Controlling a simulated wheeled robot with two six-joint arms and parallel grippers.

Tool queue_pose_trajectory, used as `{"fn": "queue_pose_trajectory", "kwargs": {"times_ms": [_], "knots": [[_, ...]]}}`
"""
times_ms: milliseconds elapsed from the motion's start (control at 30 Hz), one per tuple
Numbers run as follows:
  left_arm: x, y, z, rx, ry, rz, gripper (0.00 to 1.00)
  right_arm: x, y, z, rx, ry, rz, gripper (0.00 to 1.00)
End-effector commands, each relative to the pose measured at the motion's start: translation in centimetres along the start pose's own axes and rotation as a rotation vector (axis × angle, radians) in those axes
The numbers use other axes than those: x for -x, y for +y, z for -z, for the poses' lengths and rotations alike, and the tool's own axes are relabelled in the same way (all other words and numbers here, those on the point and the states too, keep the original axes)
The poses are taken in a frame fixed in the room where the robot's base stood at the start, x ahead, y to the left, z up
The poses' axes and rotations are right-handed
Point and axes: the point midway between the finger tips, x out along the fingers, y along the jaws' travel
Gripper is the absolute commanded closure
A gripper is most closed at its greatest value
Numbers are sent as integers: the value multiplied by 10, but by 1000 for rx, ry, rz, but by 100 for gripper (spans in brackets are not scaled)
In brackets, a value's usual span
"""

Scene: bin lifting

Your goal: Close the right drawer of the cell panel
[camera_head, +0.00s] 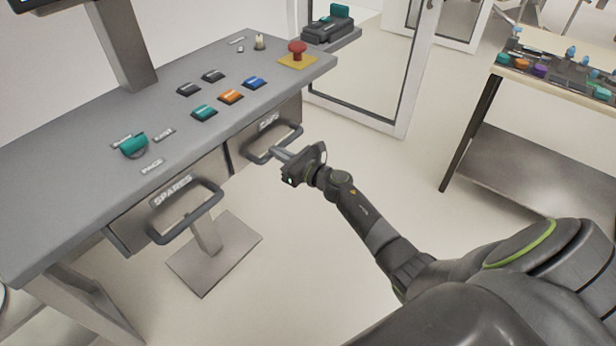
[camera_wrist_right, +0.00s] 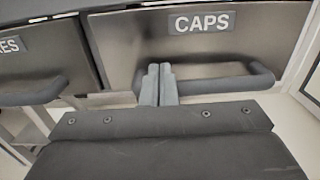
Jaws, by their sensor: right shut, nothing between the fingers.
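The cell panel (camera_head: 75,170) is a grey sloped console at the left in the head view. Its right drawer (camera_head: 290,115), labelled CAPS, has a grey front and a dark bar handle (camera_head: 296,135). The front looks close to flush under the panel edge. The CAPS drawer (camera_wrist_right: 215,48) fills the upper right wrist view, with its handle (camera_wrist_right: 225,85) crossing behind the fingertips. My right gripper (camera_head: 279,153) is shut and empty, its fingertips (camera_wrist_right: 158,75) at the handle's left part; contact cannot be told. My left gripper is out of view.
The left drawer (camera_head: 140,210), labelled SPARES, has its own bar handle (camera_head: 187,212). Buttons and a red emergency stop (camera_head: 297,48) sit on the panel top. A table (camera_head: 540,45) with small parts stands at right. Open floor lies between.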

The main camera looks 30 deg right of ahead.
Motion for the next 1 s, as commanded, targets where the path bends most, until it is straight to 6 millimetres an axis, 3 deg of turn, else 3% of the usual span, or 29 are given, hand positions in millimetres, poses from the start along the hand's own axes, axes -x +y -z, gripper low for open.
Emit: {"fn": "queue_pose_trajectory", "kwargs": {"times_ms": [200, 400, 533, 800, 867, 933, 1000], "knots": [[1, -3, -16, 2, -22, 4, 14, 39, 0, 1, 2, 3, 1, 100], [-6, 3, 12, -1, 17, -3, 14, 71, 0, 2, 3, 3, 0, 100], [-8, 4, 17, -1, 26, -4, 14, 84, 0, 1, 2, 3, 0, 100], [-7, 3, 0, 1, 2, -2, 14, 90, 0, 1, -6, 4, 1, 100], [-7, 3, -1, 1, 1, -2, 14, 92, -2, 8, -47, 11, 13, 100], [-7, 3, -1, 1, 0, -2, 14, 98, -6, 27, -161, 29, 51, 100], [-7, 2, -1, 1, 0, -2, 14, 110, -14, 60, -356, 57, 120, 100]]}}
